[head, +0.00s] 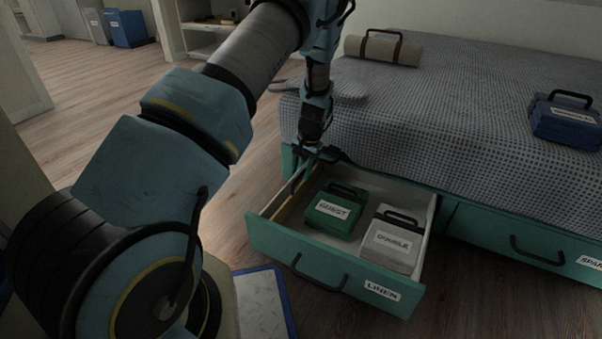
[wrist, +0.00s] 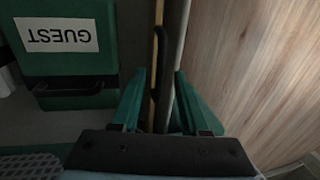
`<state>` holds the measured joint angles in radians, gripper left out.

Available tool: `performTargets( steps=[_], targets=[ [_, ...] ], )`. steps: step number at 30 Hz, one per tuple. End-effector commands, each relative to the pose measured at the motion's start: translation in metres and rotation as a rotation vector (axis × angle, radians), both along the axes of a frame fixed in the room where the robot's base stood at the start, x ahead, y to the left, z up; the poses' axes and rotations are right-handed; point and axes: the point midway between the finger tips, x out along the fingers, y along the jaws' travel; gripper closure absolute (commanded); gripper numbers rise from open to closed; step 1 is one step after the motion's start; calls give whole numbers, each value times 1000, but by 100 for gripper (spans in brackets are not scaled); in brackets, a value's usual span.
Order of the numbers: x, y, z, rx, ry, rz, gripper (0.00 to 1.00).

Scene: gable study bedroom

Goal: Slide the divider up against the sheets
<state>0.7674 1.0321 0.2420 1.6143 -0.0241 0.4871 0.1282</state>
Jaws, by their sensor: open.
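The open drawer labelled LINEN (head: 262,232) holds a green case marked GUEST (head: 326,222) and a grey case marked DOUBLE (head: 386,252). The tan divider (head: 287,206) stands along the drawer's left side, with a gap to the GUEST case; no loose sheets show. My gripper (head: 309,160) points down over the drawer's back left corner. In the wrist view the open fingers lie either side of the thin divider (wrist: 155,65) and the drawer's side wall (wrist: 177,40). A dark loop shows between the fingers. I cannot tell whether they touch anything.
The bed (head: 450,85) stands above the drawer, with a rolled bundle (head: 383,50) and a blue case (head: 566,124) on it. A closed drawer (head: 500,240) is at right. A blue-edged tray (head: 262,300) lies in front. Wooden floor is open at left.

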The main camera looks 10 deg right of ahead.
Motion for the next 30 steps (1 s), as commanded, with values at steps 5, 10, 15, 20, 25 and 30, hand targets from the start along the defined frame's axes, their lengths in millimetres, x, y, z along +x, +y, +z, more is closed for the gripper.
performTargets(
  steps=[5,10,15,20,25,30],
  targets=[
    [0,0,0,0,0,0,55],
    [0,0,0,0,0,0,71],
    [0,0,1,0,0,0,90],
    [0,0,1,0,0,0,100],
    [0,0,1,0,0,0,100],
    [0,0,1,0,0,1,100]
  ],
)
